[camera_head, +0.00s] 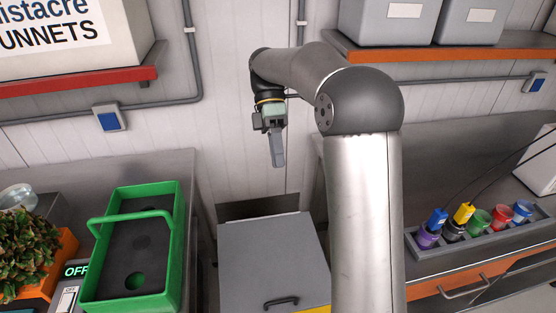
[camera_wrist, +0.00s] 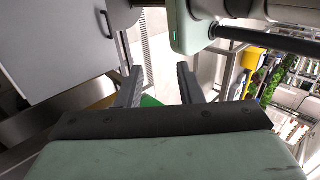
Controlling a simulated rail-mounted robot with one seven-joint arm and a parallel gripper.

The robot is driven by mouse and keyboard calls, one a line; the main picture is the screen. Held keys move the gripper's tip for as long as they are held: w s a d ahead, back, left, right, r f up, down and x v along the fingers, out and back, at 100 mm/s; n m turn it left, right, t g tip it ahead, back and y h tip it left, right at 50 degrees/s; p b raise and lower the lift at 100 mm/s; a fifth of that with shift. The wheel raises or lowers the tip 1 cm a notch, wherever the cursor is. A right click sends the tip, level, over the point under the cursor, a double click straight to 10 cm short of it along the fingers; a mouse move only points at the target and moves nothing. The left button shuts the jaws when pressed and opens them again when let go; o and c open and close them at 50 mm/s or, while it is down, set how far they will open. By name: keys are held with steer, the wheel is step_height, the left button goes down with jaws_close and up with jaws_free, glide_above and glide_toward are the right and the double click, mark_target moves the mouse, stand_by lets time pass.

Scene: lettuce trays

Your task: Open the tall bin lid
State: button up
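The tall bin (camera_head: 318,309) stands between the two benches, with a yellow patch at its front edge. Its flat grey lid (camera_head: 268,255) looks shut, with a black handle (camera_head: 281,300) near the front edge. My gripper (camera_head: 278,163) hangs above and behind the lid, near the wall, fingers downward and apart from the handle. In the wrist view my gripper (camera_wrist: 158,85) has its two fingers spread with nothing between them. A grey panel (camera_wrist: 60,50) at the left there, with a dark handle (camera_wrist: 105,24), looks like the lid. The bin's lower body is hidden.
A green carrier (camera_head: 180,235) with a raised handle sits on the left bench, beside a plant (camera_head: 25,250) and an OFF box (camera_head: 68,298). Coloured pots (camera_head: 478,222) stand in a rack on the right bench. Shelves (camera_head: 450,54) overhang behind.

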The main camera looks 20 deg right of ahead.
steer(key=shift+s+r, duration=0.2)
steer(key=shift+s, duration=0.2)
